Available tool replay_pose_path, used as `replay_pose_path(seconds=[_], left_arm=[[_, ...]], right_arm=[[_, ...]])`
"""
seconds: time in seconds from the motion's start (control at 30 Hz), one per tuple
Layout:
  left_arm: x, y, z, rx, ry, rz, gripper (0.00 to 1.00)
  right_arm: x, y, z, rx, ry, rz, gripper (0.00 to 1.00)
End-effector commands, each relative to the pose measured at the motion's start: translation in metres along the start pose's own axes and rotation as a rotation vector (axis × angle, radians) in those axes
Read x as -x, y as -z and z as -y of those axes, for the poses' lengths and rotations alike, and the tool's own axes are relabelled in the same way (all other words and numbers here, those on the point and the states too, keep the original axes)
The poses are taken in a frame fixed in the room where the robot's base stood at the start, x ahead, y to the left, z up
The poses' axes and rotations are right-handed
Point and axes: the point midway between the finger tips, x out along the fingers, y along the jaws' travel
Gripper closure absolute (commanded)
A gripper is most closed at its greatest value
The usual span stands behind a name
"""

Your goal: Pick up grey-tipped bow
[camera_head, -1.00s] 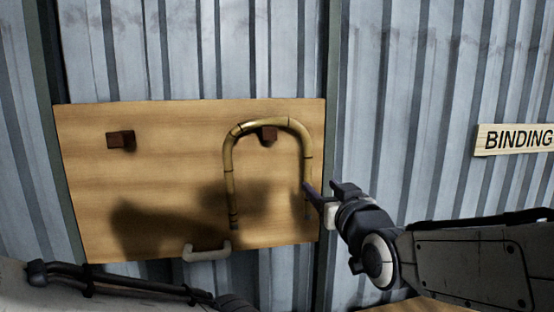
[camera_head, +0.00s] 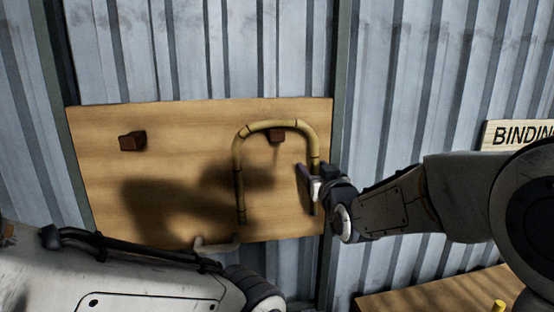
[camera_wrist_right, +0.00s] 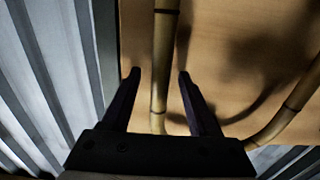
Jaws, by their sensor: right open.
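A bent tan bow (camera_head: 238,180), an upside-down U with dark bands, hangs over the right brown peg (camera_head: 277,136) on a wooden board (camera_head: 170,120). Its left end looks dark; whether it is grey is hard to tell. My right gripper (camera_head: 309,188) is at the bow's right leg. In the right wrist view the gripper (camera_wrist_right: 158,78) is open, with one finger on each side of the bow's leg (camera_wrist_right: 160,50), and clear gaps show on both sides. My left arm crosses the lower left; its gripper's jaws are not visible.
A second brown peg (camera_head: 132,141) on the left is empty. A pale curved piece (camera_head: 215,244) is at the board's lower edge. Corrugated metal wall (camera_head: 400,90) lies behind. A BINDING sign (camera_head: 515,133) hangs at right, above a wooden surface (camera_head: 430,296) with a yellow item (camera_head: 499,306).

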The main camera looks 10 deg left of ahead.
Motion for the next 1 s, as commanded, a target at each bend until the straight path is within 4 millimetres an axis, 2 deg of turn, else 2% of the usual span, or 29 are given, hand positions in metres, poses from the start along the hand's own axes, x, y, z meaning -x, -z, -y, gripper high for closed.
replay_pose_path(seconds=[0.17, 0.2, 0.27, 0.33, 0.37, 0.77, 1.0], left_arm=[[-0.001, 0.0, 0.0, 0.0, 0.0, 0.0, 0.5], [-0.001, 0.0, 0.0, 0.0, 0.0, 0.0, 0.5], [-0.001, 0.0, 0.0, 0.0, 0.0, 0.0, 0.5], [-0.001, 0.0, 0.0, 0.0, 0.0, 0.0, 0.5], [-0.001, 0.0, 0.0, 0.0, 0.0, 0.0, 0.5], [-0.002, 0.0, 0.0, 0.0, 0.0, 0.0, 0.5], [-0.008, -0.001, 0.001, 0.0, 0.0, 0.0, 0.5]], right_arm=[[0.0, 0.0, 0.0, 0.0, 0.0, -0.001, 0.4], [0.0, 0.0, 0.0, 0.0, 0.0, 0.0, 0.47], [0.0, 0.0, 0.0, 0.0, 0.0, 0.0, 0.7], [0.0, 0.0, 0.0, 0.0, 0.0, 0.0, 0.97], [0.0, 0.0, 0.0, 0.0, 0.0, 0.0, 1.0], [0.0, 0.004, 0.0, -0.001, 0.0, -0.002, 1.0], [0.001, 0.032, -0.001, -0.001, 0.0, -0.008, 1.0]])
